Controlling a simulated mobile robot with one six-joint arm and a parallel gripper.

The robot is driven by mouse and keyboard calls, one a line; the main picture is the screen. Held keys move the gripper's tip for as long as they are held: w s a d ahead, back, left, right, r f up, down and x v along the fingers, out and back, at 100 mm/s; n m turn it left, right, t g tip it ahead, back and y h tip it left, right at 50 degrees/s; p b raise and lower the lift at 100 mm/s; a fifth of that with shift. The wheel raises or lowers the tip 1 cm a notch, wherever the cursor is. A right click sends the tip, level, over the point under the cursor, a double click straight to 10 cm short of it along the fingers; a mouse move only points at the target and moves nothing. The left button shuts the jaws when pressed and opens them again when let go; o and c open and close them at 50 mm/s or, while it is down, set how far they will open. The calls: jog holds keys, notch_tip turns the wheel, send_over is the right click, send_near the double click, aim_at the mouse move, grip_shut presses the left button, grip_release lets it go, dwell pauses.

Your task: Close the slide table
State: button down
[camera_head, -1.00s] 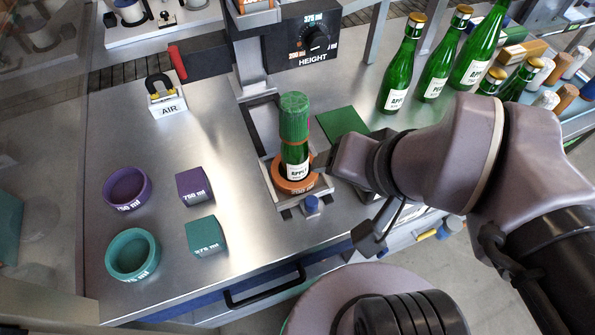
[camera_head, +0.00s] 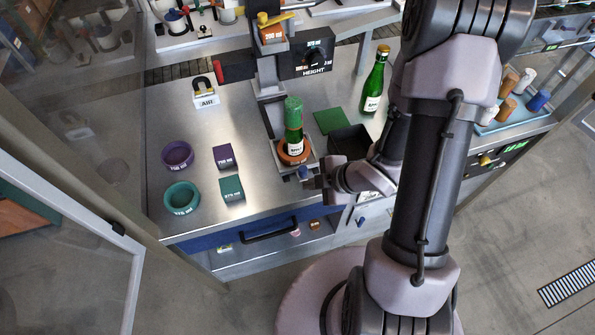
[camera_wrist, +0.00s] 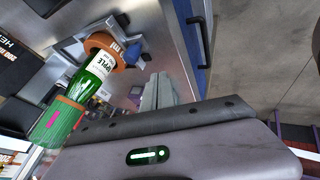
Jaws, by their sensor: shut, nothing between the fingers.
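The slide table (camera_head: 311,166) is a small metal plate in front of the press column. It carries an orange ring (camera_head: 285,156) labelled 200 ml, with a green bottle (camera_head: 294,138) standing upright in it under a green foil capsule (camera_head: 293,107). A blue knob (camera_head: 303,173) sits at the plate's front edge. My gripper (camera_head: 316,186) is shut and empty, just in front and right of the knob; I cannot tell if it touches. The wrist view shows the bottle (camera_wrist: 98,68), capsule (camera_wrist: 60,122), ring (camera_wrist: 104,42) and gripper fingers (camera_wrist: 157,92) close together.
A dark tray (camera_head: 349,141) and green pad (camera_head: 331,121) lie right of the slide table. Purple (camera_head: 177,155) and teal (camera_head: 181,197) rings and blocks lie left. A height dial box (camera_head: 314,60) stands behind. A drawer handle (camera_head: 270,232) juts from the bench front.

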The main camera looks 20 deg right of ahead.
jog(key=b+x, duration=0.2)
jog(key=x, duration=0.7)
jog(key=shift+w+d, duration=0.1)
jog(key=shift+w, duration=0.15)
jog(key=w+p, duration=0.1)
jog(key=w, duration=0.1)
jog(key=shift+w+r, duration=0.15)
jog(key=shift+w, duration=0.65)
